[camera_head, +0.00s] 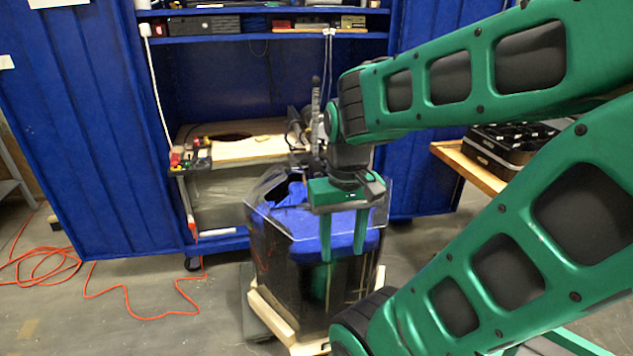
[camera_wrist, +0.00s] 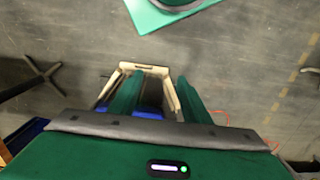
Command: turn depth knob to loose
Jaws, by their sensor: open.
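My gripper (camera_head: 342,250) hangs in front of the tank in the head view, its two green fingers pointing down and spread apart with nothing between them. The tank (camera_head: 283,270) is dark and glassy, with a blue inside and a clear rim. A dark upright fixture (camera_head: 316,125) shows behind my wrist, above the tank's back; my arm hides part of it. I cannot make out the depth knob in either view. In the wrist view my gripper (camera_wrist: 158,85) is also open, over a pale frame (camera_wrist: 146,68) and the floor.
A blue cabinet (camera_head: 90,130) with shelves and a cluttered wooden worktop (camera_head: 245,150) stands behind the tank. A bench with a black case (camera_head: 505,150) is at the right. An orange cable (camera_head: 140,316) lies on the left floor, which is otherwise mostly open.

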